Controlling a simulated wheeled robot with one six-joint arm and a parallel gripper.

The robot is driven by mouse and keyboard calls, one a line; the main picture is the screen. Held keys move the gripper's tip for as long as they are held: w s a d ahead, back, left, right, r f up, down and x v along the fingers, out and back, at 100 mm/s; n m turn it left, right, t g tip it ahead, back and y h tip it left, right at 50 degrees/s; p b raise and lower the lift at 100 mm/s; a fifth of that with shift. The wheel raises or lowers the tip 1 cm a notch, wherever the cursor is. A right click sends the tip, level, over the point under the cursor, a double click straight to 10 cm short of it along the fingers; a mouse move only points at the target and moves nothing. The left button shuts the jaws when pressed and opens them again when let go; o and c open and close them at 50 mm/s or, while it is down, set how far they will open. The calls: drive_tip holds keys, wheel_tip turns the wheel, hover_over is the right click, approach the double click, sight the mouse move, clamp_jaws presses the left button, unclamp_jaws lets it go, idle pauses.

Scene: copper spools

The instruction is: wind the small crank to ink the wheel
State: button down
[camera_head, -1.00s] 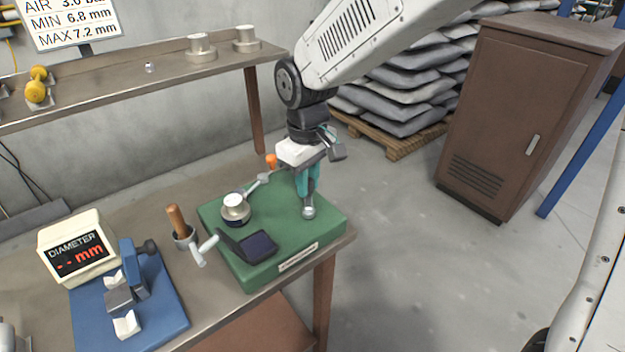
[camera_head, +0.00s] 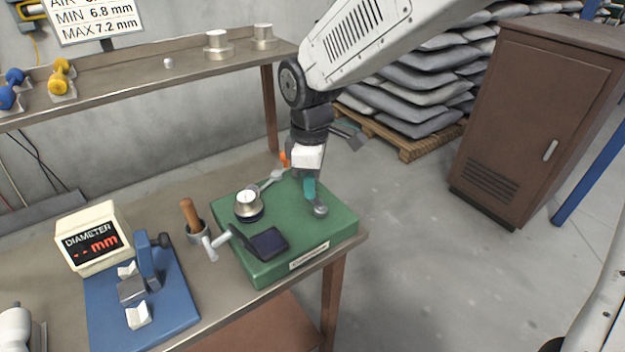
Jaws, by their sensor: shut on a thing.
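A green base block (camera_head: 338,232) sits at the bench's right corner. On it are a round metal piece (camera_head: 248,203) with a dark lower edge and a dark blue pad (camera_head: 269,243) with its lid up. A small metal crank (camera_head: 320,210) stands at the base's right side; its round end shows below my fingers and the rest is hidden. My gripper (camera_head: 309,188), with teal fingers, points down there, shut on what appears to be the crank's handle. A silver lever (camera_head: 270,180) with an orange knob (camera_head: 285,158) lies behind, partly hidden by my gripper.
A wooden-handled tool (camera_head: 190,213) stands in a metal cup left of the base. A blue gauge stand (camera_head: 170,317) and a diameter display (camera_head: 92,241) are farther left. A shelf (camera_head: 130,88) runs behind. Floor to the right is clear up to a brown cabinet (camera_head: 520,120).

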idle(0.4)
drive_tip(key=c, duration=1.3)
unclamp_jaws()
drive_tip(key=shift+r, duration=0.1)
wheel_tip(320, 180, up, 8)
drive_tip(key=shift+f, duration=0.2)
